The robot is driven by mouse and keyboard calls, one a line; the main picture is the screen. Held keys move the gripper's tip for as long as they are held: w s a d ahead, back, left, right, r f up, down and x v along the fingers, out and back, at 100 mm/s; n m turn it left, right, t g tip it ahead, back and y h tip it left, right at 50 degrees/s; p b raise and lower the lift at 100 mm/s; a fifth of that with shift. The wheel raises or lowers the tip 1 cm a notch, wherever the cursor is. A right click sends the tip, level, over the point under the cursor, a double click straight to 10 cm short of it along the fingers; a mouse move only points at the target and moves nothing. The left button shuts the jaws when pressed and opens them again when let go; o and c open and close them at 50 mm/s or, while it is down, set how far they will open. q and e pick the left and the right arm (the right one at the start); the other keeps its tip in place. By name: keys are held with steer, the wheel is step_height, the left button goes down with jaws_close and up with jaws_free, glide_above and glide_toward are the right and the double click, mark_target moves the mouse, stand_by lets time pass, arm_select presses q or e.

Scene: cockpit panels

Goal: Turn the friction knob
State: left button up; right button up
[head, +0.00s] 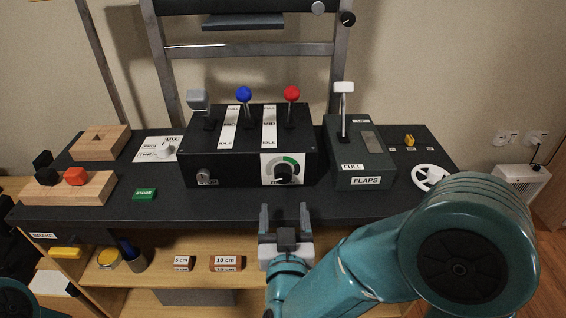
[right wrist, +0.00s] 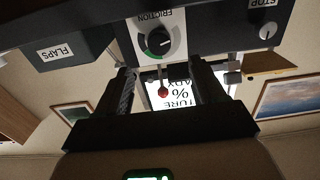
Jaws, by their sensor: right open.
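The friction knob (head: 284,173) is a black dial on a white plate with a green arc, at the right of the front face of the black throttle box (head: 232,171). In the right wrist view the knob (right wrist: 158,41) appears upside down, beyond the fingertips, with the word FRICTION on its plate. My right gripper (head: 285,220) is open and empty in front of the desk's front edge, in line with the knob and apart from it. In the right wrist view its two fingers (right wrist: 165,80) stand wide apart. My left gripper is out of view.
Levers with blue (head: 244,94) and red (head: 291,94) knobs rise from the box. The FLAPS box (head: 359,158) stands right of it, with a white wheel (head: 430,178) farther right. A STOP knob (head: 203,174) is at the box's left. The desk strip before the box is clear.

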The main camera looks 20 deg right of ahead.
mark_target(283, 180)
steer(key=x, duration=1)
steer(key=shift+w+f, duration=0.1)
steer(key=shift+w, duration=0.05)
steer(key=shift+d, duration=0.1)
steer(key=c, duration=1.1)
